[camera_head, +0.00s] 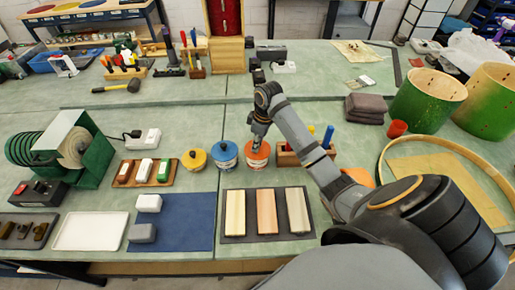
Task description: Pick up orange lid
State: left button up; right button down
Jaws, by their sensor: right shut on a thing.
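The orange lid (264,155) is at the right end of a row of three lidded containers in the middle of the bench. It appears to sit on its container (257,166). My right gripper (257,146) points down from above, shut on the orange lid, and hides part of it. The blue lid (222,150) and the yellow lid (193,158) are on the neighbouring containers to the left. My left gripper is not in view.
A wooden box (290,158) with upright tools stands close right of the orange lid. A dark mat (281,233) with three wooden bars lies in front. A wooden tray (122,182) is at left. The bench behind the containers is mostly clear.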

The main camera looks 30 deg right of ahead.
jog(key=shift+s+f, duration=0.15)
jog(key=shift+f, duration=0.1)
